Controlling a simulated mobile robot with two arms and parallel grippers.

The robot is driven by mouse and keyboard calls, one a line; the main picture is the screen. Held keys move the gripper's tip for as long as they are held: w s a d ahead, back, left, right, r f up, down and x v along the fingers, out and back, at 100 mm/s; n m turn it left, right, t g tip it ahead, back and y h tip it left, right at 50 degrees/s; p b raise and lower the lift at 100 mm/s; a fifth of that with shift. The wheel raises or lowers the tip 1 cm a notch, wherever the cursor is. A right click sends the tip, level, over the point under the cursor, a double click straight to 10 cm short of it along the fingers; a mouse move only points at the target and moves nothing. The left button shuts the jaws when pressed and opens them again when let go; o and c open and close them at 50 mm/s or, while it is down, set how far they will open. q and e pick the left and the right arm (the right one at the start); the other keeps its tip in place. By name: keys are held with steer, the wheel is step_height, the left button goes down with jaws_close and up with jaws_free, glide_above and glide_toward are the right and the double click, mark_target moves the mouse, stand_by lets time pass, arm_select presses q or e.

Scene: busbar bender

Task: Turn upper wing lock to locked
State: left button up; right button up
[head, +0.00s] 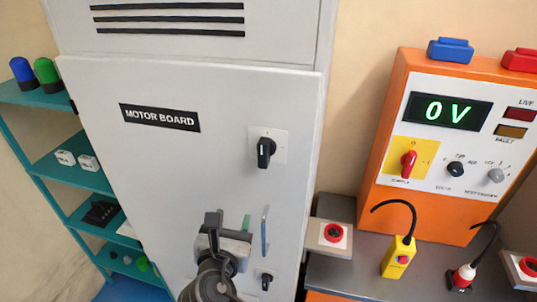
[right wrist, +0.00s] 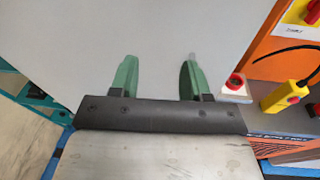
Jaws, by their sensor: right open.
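The upper wing lock (head: 265,150) is a black knob on a white square plate, on the upper right of the grey MOTOR BOARD door (head: 190,180). Its wing stands about upright. A similar lower wing lock (head: 265,281) is near the bottom of the head view. My right gripper (head: 232,220) is in front of the door, below and left of the upper lock and apart from it. In the right wrist view its green fingers (right wrist: 161,62) are spread with nothing between them; only plain door shows beyond. My left gripper is in neither view.
A blue door handle (head: 264,232) is just right of my right gripper. A teal shelf (head: 85,178) stands left of the cabinet. An orange test unit reading 0 V (head: 390,165) stands on a grey bench at the right, near a yellow plug device (head: 398,258).

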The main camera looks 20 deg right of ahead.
mark_target(263, 167)
steer(key=s+d+r+h, duration=0.2)
steer(key=s+r, duration=0.3)
steer(key=r, duration=0.4)
steer(key=p+x, duration=0.1)
steer(key=x, duration=0.2)
steer(key=p+x, duration=0.1)
steer(key=x, duration=0.2)
steer(key=p+x, duration=0.2)
steer(key=x, duration=0.2)
steer(key=shift+d+r, duration=0.1)
steer(key=shift+r, duration=0.3)
steer(key=shift+w+d+f, duration=0.2)
steer(key=shift+w+d, duration=0.15)
steer(key=shift+w, duration=0.35)
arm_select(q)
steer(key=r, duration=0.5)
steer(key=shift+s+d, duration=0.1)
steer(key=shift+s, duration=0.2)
arm_select(e)
steer(key=shift+c, duration=0.3)
jaws_close()
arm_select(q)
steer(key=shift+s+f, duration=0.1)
